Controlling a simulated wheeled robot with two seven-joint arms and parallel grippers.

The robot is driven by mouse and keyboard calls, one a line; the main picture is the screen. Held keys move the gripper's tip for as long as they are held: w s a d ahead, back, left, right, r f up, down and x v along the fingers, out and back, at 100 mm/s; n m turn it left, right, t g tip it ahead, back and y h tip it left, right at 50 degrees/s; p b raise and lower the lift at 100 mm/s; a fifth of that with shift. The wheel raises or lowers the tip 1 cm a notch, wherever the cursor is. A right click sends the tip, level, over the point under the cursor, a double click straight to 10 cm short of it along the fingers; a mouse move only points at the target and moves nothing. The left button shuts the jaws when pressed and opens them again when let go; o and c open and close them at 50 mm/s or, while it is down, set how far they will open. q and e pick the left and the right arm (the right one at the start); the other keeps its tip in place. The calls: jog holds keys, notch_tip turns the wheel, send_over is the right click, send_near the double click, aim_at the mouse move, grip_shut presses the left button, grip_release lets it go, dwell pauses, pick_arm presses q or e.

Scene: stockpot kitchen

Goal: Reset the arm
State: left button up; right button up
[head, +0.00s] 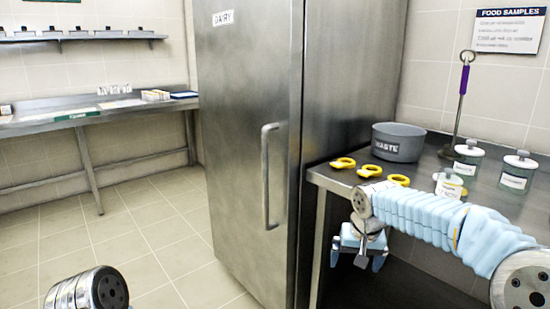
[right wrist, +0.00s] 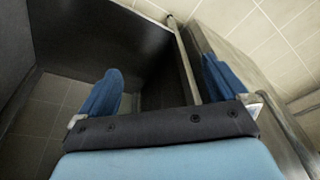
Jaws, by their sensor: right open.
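My right arm (head: 440,222), in a light blue sleeve, reaches in from the right in the head view, in front of the steel counter. My right gripper (head: 361,262) hangs pointing down at the counter's front left corner, beside the fridge. In the right wrist view its two blue fingers (right wrist: 160,90) are wide apart with nothing between them. Of my left arm only a rounded grey joint (head: 88,290) shows at the bottom left of the head view. My left gripper is out of view.
A steel fridge (head: 245,130) marked DAIRY stands shut in the middle. The steel counter (head: 322,176) holds a grey WASTE bowl (head: 398,143), yellow rings (head: 370,170), lidded jars (head: 515,172) and a purple-handled ladle (head: 463,80). Another bench (head: 60,117) stands at left; the floor between is clear.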

jog(key=s+a+f+n+g+y, duration=0.1)
jog(key=a+f, duration=0.1)
jog(key=f, duration=0.6)
jog(key=s+a+f+y, duration=0.1)
jog(key=s+a+f, duration=0.15)
jog(key=f, duration=0.55)
jog(key=s+a+f+g+y, duration=0.1)
jog(key=s+a+f, duration=0.1)
jog(key=s+f, duration=0.5)
jog(key=s+a+f+y, duration=0.1)
jog(key=s+a+f, duration=0.1)
jog(key=s+f, duration=1.3)
jog(key=s, duration=0.1)
jog(key=shift+s+a+m, duration=0.3)
jog(key=shift+m, duration=0.1)
